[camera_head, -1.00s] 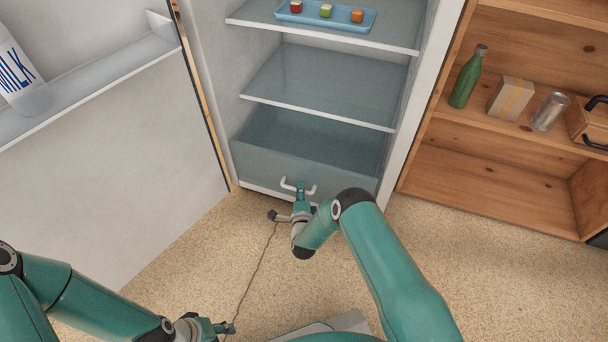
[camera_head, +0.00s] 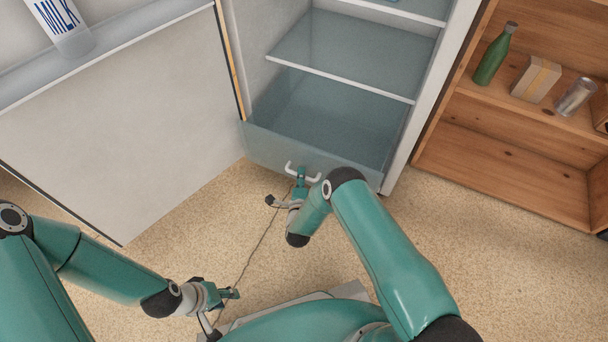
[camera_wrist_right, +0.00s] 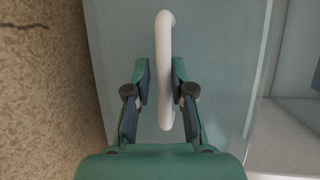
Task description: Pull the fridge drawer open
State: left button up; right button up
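The fridge drawer (camera_head: 265,146) is a translucent blue-grey bin at the bottom of the fridge. In the head view its front stands out a little past the fridge's frame, and the inside looks empty. Its white bar handle (camera_head: 290,168) also shows in the right wrist view (camera_wrist_right: 165,45). My right gripper (camera_head: 301,179) is at the handle, with its finger pads (camera_wrist_right: 161,82) on either side of the bar, close against it. My left gripper (camera_head: 233,294) is low over the floor, away from the drawer and apparently empty; its finger gap is too small to read.
The open fridge door (camera_head: 130,130) with a milk bottle (camera_head: 62,25) stands at the left. A wooden shelf (camera_head: 500,160) at the right holds a green bottle (camera_head: 495,55), a box (camera_head: 536,80) and a can (camera_head: 575,97). The speckled floor before the drawer is open.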

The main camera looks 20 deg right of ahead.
jog(key=shift+o, duration=0.8)
jog(key=shift+d, duration=0.2)
jog(key=shift+s+r, duration=0.1)
jog(key=v, duration=1.2)
